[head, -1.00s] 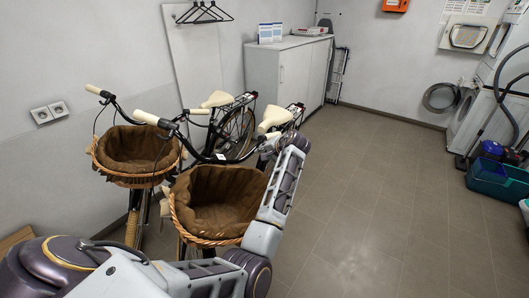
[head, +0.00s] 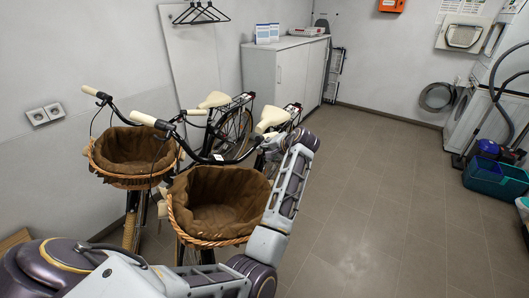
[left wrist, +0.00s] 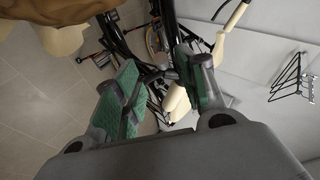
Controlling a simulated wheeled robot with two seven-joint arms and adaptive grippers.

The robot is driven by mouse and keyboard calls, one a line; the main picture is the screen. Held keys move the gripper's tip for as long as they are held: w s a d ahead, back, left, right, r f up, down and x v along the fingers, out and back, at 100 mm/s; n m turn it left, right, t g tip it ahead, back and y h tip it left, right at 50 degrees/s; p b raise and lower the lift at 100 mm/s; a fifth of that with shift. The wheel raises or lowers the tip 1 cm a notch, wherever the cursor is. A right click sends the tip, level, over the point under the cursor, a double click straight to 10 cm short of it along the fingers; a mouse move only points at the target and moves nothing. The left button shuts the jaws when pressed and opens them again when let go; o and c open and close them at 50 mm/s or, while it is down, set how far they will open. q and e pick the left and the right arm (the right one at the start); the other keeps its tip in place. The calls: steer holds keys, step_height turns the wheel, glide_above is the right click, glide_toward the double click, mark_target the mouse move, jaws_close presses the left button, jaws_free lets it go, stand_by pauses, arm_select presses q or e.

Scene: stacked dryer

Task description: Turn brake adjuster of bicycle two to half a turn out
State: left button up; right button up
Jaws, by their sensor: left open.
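Two bicycles stand side by side at left in the head view, each with a wicker basket with brown lining: the farther one (head: 135,148) and the nearer one (head: 217,200). Their cream handlebar grips show, the nearer one's grip (head: 150,120) pointing left. I cannot tell which is bicycle two. Its brake adjuster is too small to make out. My left gripper (head: 270,146) is by the nearer bicycle's handlebar, partly hidden behind my arm. In the left wrist view my left gripper (left wrist: 157,62) is open, with green-padded fingers apart and dark bicycle parts beyond them. My right gripper is out of view.
A white wall is close at left, with a socket (head: 45,114) and hangers (head: 201,13). A grey cabinet (head: 283,72) stands behind the bicycles. A teal crate (head: 497,178) and a washing machine (head: 459,122) are at right. The floor (head: 375,200) between is clear.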

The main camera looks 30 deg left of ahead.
arm_select(q)
steer(key=shift+v, duration=1.1)
